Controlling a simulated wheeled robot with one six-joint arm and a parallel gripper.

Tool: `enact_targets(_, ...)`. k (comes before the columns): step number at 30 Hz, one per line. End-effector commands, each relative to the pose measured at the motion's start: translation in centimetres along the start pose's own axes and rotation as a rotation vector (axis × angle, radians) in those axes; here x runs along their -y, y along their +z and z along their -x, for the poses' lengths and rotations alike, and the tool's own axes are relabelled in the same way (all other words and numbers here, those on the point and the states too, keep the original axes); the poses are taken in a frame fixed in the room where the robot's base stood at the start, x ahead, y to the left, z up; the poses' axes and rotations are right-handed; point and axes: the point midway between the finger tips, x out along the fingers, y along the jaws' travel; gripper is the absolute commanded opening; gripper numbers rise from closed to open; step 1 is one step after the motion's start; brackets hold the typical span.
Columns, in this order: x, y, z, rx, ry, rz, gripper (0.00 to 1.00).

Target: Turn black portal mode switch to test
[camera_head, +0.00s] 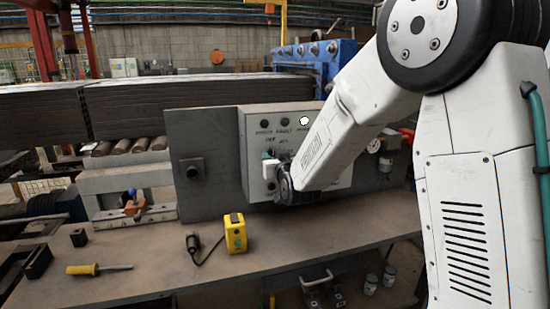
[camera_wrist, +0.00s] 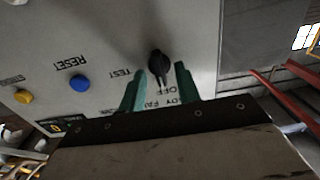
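The black portal mode switch (camera_wrist: 158,63) shows in the wrist view on a light grey panel (camera_wrist: 110,40), whose labels appear upside down. TEST is printed to the left of the knob and OFF just below it. The knob's narrow end seems to point down toward OFF. My gripper (camera_wrist: 159,74) is open, with one green finger on each side of the knob's lower part. I cannot tell whether the fingers touch it. In the head view my gripper (camera_head: 272,168) is at the control box front (camera_head: 325,130), and my arm hides the switch.
Blue RESET button (camera_wrist: 79,83) and a yellow button (camera_wrist: 23,96) sit left of the switch. On the bench (camera_head: 150,270) are a yellow box-shaped device (camera_head: 235,233), a screwdriver (camera_head: 97,269) and black blocks. A pressure gauge (camera_head: 373,146) is right of the control box.

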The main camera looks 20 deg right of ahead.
Motion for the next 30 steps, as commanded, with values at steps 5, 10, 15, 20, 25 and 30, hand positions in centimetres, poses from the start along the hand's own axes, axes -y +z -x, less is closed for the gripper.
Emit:
enact_targets(5,0.02,0.0,0.03,0.0,0.0,0.0,0.0)
enact_targets(10,0.03,0.0,0.03,0.0,0.0,-0.001,0.0)
enact_targets(15,0.03,0.0,0.04,0.0,-0.001,-0.021,0.0)
enact_targets(20,0.0,0.01,0.04,0.0,0.0,-0.082,0.0)
enact_targets(25,-0.06,0.02,0.04,0.0,0.0,-0.2,0.0)
enact_targets(30,-0.14,0.04,0.04,0.0,0.0,-0.355,0.0)
